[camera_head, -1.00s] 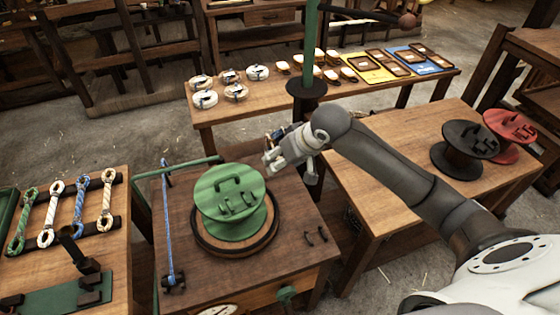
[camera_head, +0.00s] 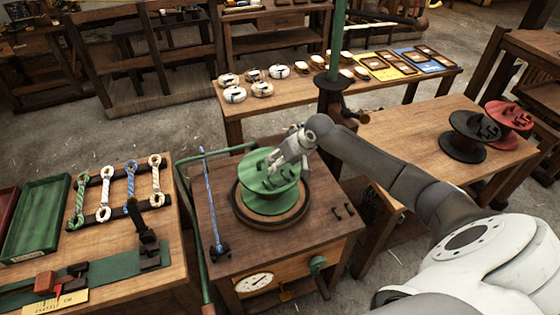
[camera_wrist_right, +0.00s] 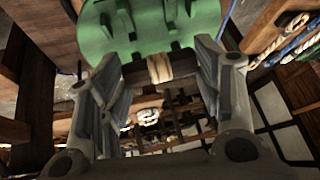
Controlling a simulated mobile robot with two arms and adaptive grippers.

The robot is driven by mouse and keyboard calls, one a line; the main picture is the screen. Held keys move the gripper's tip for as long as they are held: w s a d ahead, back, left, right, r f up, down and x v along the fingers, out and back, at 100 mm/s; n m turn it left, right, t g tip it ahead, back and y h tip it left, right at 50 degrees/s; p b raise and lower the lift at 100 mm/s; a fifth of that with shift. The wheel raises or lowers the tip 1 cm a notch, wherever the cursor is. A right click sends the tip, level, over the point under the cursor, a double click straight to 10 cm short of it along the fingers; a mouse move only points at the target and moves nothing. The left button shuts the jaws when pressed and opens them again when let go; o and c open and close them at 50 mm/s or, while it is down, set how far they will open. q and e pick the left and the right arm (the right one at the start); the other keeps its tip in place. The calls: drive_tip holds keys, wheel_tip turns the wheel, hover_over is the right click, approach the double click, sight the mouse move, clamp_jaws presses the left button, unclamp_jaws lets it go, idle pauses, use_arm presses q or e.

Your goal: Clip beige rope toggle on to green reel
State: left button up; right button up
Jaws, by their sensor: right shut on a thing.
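The green reel (camera_head: 262,191) sits upright on a round wooden turntable on the wooden stand. In the right wrist view my gripper (camera_wrist_right: 165,68) is shut on the beige rope toggle (camera_wrist_right: 172,67), a short pale-wrapped piece with dark ends lying across between the fingers. The toggle is right beside the green disc (camera_wrist_right: 140,30) and its clips; I cannot tell whether it is seated in them. My left gripper is in no view.
A green bent arm and a blue rope (camera_head: 212,195) stand at the reel's left. Rope pieces lie on a rack on the left table (camera_head: 130,245). A dark post (camera_head: 334,85) rises behind. Black (camera_head: 467,135) and red (camera_head: 512,115) reels stand on the right table.

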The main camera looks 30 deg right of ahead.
drive_tip(key=shift+a+f+b, duration=0.2)
drive_tip(key=shift+f+b, duration=1)
drive_tip(key=shift+b, duration=0.25)
drive_tip(key=shift+f, duration=1.4)
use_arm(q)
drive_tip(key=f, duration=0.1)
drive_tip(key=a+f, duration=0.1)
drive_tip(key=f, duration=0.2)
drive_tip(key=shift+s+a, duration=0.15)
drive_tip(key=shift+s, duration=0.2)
use_arm(e)
drive_tip(key=shift+f, duration=0.1)
use_arm(q)
drive_tip(key=shift+b, duration=0.3)
use_arm(e)
drive_tip(key=shift+f, duration=0.35)
drive_tip(key=o, duration=0.9)
